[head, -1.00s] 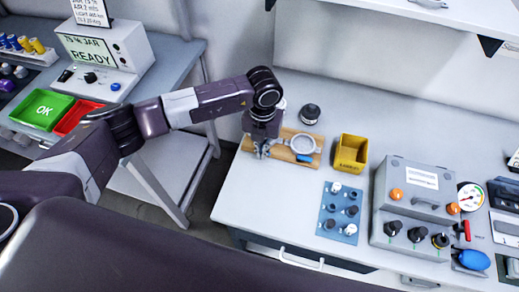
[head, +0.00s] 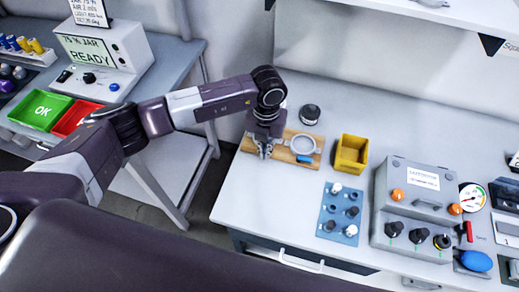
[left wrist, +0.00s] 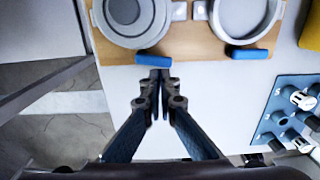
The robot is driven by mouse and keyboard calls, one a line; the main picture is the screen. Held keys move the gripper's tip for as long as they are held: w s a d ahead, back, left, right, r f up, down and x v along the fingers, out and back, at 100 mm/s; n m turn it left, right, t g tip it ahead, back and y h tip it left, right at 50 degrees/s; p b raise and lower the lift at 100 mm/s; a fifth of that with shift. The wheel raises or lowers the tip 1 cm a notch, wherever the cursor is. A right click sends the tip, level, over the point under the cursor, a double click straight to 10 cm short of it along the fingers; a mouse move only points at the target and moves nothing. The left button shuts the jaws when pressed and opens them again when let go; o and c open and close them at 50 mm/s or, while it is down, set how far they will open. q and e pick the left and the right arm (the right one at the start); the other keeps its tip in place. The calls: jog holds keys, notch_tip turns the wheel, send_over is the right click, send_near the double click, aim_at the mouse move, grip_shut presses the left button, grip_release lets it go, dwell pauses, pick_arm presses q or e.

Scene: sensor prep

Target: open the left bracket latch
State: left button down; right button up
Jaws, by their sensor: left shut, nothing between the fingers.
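A wooden board (head: 286,145) on the bench carries two round grey brackets side by side. In the left wrist view, the left bracket (left wrist: 130,18) holds a dark grey disc, and its blue latch (left wrist: 153,59) lies at its lower edge. The right bracket (left wrist: 240,16) has a similar blue latch (left wrist: 250,54), also visible in the head view (head: 304,158). My left gripper (head: 264,153) is over the left part of the board, hiding most of the left bracket in the head view. Its fingers (left wrist: 158,78) are together and empty, tips beside the left latch; contact is unclear. My right gripper is out of view.
A blue plate with several knobs (head: 341,213) and a grey control box (head: 411,205) lie further right. The bench's left edge is close to the board.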

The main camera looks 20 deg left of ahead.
pick_arm(q)
jog(key=shift+w+d, duration=0.2)
notch_tip(320, 180, up, 6)
jog(key=p, duration=0.3)
jog(key=shift+s, duration=0.3)
dwell(0.4)
dwell(0.5)
